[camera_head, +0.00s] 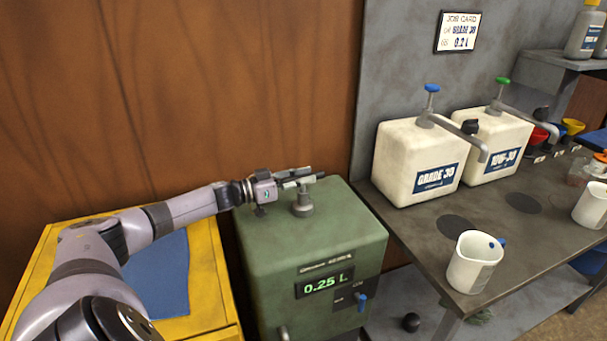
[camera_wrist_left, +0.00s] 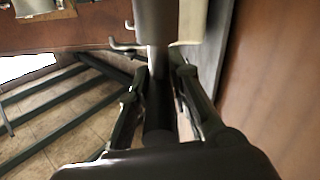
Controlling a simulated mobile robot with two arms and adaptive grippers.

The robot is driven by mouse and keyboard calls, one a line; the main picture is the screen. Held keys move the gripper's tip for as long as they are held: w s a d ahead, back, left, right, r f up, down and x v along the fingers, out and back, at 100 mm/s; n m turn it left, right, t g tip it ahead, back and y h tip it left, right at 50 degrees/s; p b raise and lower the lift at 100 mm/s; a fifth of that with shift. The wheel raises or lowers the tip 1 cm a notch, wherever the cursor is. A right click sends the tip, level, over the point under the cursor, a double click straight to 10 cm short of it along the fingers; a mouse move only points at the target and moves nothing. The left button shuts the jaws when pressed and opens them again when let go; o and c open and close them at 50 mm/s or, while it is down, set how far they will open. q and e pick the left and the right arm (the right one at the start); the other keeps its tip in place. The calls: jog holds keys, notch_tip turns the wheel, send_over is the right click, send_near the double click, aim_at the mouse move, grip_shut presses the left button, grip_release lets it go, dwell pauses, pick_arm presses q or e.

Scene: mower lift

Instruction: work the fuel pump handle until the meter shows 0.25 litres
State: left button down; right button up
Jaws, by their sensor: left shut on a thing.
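The green fuel pump box (camera_head: 265,245) stands left of the bench in the head view. Its meter (camera_head: 324,283) reads 0.25 L. The pump handle (camera_head: 303,200) rises from the top of the box on a grey post. My left gripper (camera_head: 300,178) is above the box, shut on the handle's bar. In the left wrist view, a grey bar (camera_wrist_left: 156,60) runs between the fingers of my left gripper (camera_wrist_left: 160,85). My right gripper is not in view.
Two white jugs, GRADE 30 (camera_head: 405,165) and 10W-30 (camera_head: 492,140), stand on the grey bench (camera_head: 415,215) with a white measuring cup (camera_head: 474,262) near its front. A yellow cabinet (camera_head: 205,290) is left of the box. A brown wall (camera_head: 220,90) is close behind.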

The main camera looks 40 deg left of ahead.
pick_arm(q)
jog(key=shift+f, duration=0.35)
jog(key=c, duration=1.8)
grip_release()
jog(key=o, duration=0.3)
jog(key=shift+r, duration=0.15)
jog(key=v, duration=0.6)
jog(key=shift+s+a, duration=0.1)
jog(key=shift+s, duration=0.1)
jog(key=shift+s+a, duration=0.25)
jog(key=shift+s, duration=0.25)
jog(key=shift+a, duration=0.1)
